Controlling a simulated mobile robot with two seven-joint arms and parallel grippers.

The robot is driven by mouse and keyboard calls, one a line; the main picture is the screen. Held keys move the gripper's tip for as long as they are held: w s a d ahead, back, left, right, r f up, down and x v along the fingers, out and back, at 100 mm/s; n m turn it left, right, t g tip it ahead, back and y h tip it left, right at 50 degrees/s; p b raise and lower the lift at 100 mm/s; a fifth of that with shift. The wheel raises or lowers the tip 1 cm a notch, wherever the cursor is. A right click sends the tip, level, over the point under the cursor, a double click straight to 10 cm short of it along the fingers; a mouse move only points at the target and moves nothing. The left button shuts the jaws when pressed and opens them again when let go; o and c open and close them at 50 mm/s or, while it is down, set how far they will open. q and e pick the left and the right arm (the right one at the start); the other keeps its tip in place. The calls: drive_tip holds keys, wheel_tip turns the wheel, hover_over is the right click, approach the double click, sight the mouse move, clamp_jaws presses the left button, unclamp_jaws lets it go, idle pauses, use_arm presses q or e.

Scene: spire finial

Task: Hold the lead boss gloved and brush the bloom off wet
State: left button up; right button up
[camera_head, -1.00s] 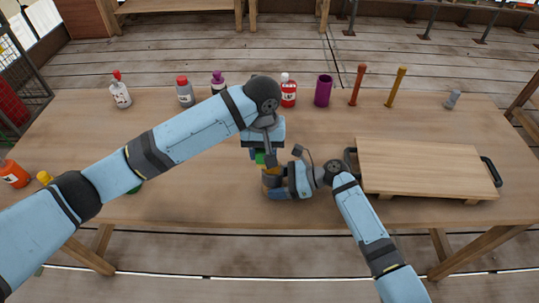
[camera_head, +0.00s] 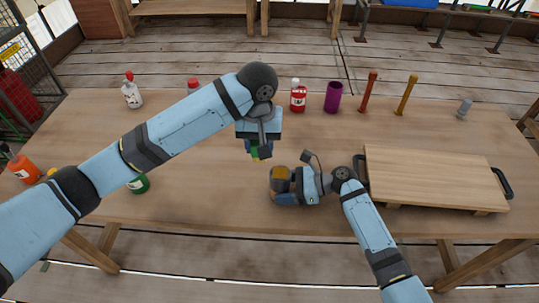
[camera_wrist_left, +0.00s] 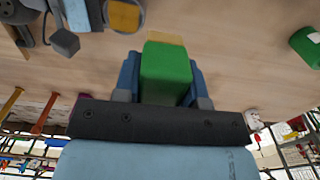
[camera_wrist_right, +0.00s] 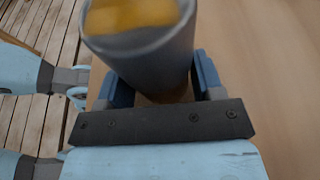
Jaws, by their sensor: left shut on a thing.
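My left gripper (camera_wrist_left: 163,85) is shut on a green brush block (camera_wrist_left: 166,72) with a yellowish bristle end (camera_wrist_left: 166,37). In the head view the brush (camera_head: 254,148) hangs above the table, up and left of the lead boss and apart from it. The lead boss (camera_head: 280,184) is a grey cylinder with an orange-yellow patch on its top. My right gripper (camera_wrist_right: 163,85) has its fingers on both sides of the boss (camera_wrist_right: 150,60) and appears closed on it. The boss also shows in the left wrist view (camera_wrist_left: 125,15). Its underside is hidden.
A wooden board (camera_head: 430,172) with black handles lies at the right. Along the back stand a white bottle (camera_head: 132,92), a red bottle (camera_head: 298,97), a purple cup (camera_head: 333,97) and two upright sticks. A green item (camera_head: 138,184) and orange bottle (camera_head: 24,168) are at left.

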drive_tip(key=o, duration=0.5)
drive_tip(key=shift+o, duration=0.2)
drive_tip(key=shift+d, duration=0.1)
drive_tip(key=v, duration=1.2)
